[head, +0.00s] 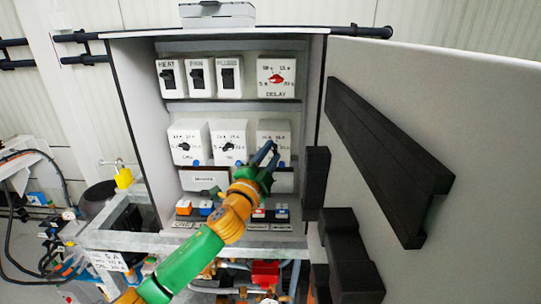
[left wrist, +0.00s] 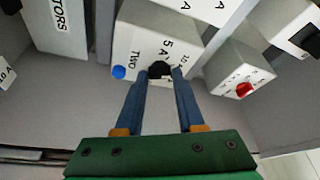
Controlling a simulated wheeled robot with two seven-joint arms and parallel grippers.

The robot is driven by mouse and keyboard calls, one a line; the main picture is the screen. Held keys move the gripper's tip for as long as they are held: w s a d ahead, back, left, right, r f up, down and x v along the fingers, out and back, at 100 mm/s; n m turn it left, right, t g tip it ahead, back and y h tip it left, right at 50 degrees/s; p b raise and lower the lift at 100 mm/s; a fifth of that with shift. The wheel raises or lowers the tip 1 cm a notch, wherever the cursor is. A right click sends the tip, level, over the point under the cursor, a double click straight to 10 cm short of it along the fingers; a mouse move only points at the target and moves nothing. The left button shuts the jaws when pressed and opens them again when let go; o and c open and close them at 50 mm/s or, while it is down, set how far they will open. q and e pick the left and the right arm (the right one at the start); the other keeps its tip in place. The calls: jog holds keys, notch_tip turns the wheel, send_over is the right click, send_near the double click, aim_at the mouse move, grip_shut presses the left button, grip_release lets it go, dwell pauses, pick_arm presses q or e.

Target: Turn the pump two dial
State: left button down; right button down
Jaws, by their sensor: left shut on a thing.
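The pump two dial is a black knob on a white box. My left gripper (head: 268,155), at the end of a green and orange arm, has blue fingers closed on the knob. The gripper (left wrist: 161,73) also shows in the left wrist view. My right gripper is out of view.
Two similar dial boxes (head: 187,142) (head: 230,141) stand left of it. Above are switch boxes (head: 199,77) and a DELAY box with a red dial (head: 276,77). The open cabinet door (head: 450,110), with black fittings, bounds the right side. Coloured buttons (head: 207,208) lie below.

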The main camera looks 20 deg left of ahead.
pick_arm(q)
jog(key=shift+r, duration=0.2)
jog(key=c, duration=0.7)
grip_release()
jog(key=shift+c, duration=0.2)
jog(key=shift+o, duration=1.1)
jog(key=shift+w+f, duration=0.1)
jog(key=shift+a+f, duration=0.1)
jog(key=b+v, duration=0.2)
jog(key=v, duration=0.5)
jog(key=shift+b, duration=0.35)
